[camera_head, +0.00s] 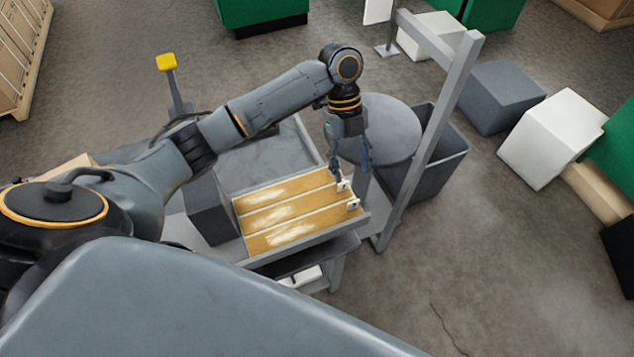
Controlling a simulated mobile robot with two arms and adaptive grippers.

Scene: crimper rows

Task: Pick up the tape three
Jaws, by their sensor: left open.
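A tray (364,221) on a grey workbench holds three yellow-brown strips (290,214) side by side, parted by thin pale lines. Small white pieces with dark spots (353,204) sit at the right ends of the strips. I cannot tell which of these is tape three. My left gripper (350,172) points down above the tray's far right corner, close to the white piece at the end of the far strip (342,186). It is open, and I see nothing held in it. I cannot tell whether it touches the piece. My right gripper is out of view.
A grey upright frame (432,140) stands right of the tray. A dark grey block (209,210) stands left of the strips. The floor at lower right is mostly clear.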

